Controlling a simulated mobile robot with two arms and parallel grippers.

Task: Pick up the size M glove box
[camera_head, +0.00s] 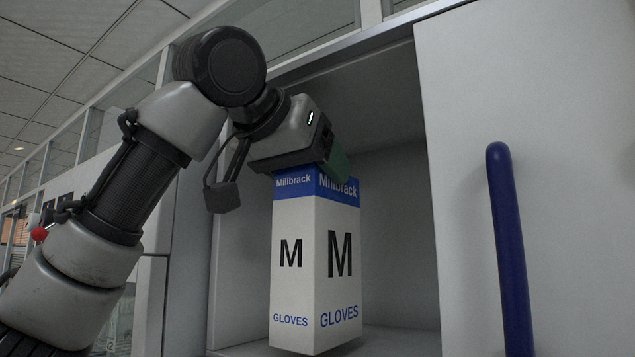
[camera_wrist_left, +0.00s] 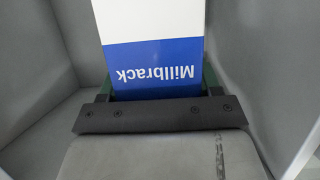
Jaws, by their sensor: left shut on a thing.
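The size M glove box (camera_head: 338,262) is a tall white box with a blue top band reading "Millbrack", a black "M" and blue "GLOVES". It stands upright in an open cabinet compartment; I cannot tell whether its base touches the shelf. My left gripper (camera_head: 335,165) comes down over the box's top and is shut on it. In the left wrist view the box (camera_wrist_left: 155,55) sits between the green fingers of the gripper (camera_wrist_left: 157,88). My right gripper is not in view.
The cabinet compartment (camera_head: 400,240) has grey walls around the box and a shelf floor (camera_head: 395,342) below. To the right is a white door panel (camera_head: 580,200) with a dark blue vertical handle (camera_head: 510,250). I see no other object in the compartment.

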